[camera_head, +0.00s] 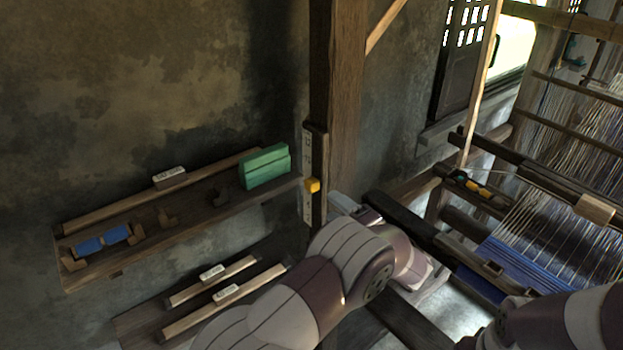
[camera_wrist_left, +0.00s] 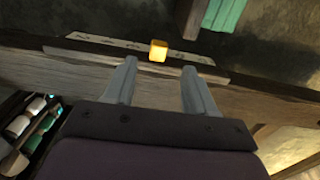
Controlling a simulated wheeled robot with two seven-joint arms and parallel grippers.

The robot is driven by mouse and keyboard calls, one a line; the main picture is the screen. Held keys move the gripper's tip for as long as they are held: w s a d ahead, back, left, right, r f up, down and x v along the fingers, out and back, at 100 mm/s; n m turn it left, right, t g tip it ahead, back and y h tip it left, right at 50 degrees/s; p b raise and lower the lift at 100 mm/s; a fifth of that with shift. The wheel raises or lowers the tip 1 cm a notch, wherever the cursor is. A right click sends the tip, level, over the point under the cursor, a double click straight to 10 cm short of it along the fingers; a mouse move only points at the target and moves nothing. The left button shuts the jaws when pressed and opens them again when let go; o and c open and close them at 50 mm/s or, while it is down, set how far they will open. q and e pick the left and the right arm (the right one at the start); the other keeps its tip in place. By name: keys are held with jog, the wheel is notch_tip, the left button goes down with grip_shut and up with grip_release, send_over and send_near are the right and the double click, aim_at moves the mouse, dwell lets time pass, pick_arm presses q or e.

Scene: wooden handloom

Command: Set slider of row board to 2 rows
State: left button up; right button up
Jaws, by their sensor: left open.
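The row board (camera_head: 307,207) is a pale upright strip with marks, fixed to the wooden post. Its yellow slider (camera_head: 312,185) sits partway along the strip, with strip showing above and below it. The wrist view shows the board (camera_wrist_left: 100,43) lying across the picture and the slider (camera_wrist_left: 158,50) near its middle. The marks are too small to read. My left gripper (camera_wrist_left: 159,68) is open and empty, its fingertips on either side of the slider in that picture and apparently short of it. In the head view my left gripper (camera_head: 343,203) is just right of the post, partly hidden by my arm.
A wall shelf (camera_head: 90,275) at left carries a green block (camera_head: 264,167) and blue pieces (camera_head: 103,240). A lower shelf (camera_head: 140,325) holds labelled sticks. The loom with blue cloth (camera_head: 520,265) stands at right. My right arm shows at the lower right, without its gripper.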

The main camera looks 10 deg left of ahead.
aim_at(312, 189)
pick_arm(q)
jog(key=p+x, duration=0.4)
jog(key=x, duration=0.8)
jog(key=shift+d+r+p, duration=0.1)
jog(key=shift+p, duration=0.25)
jog(key=shift+w+a, duration=0.2)
jog(key=shift+w, duration=0.2)
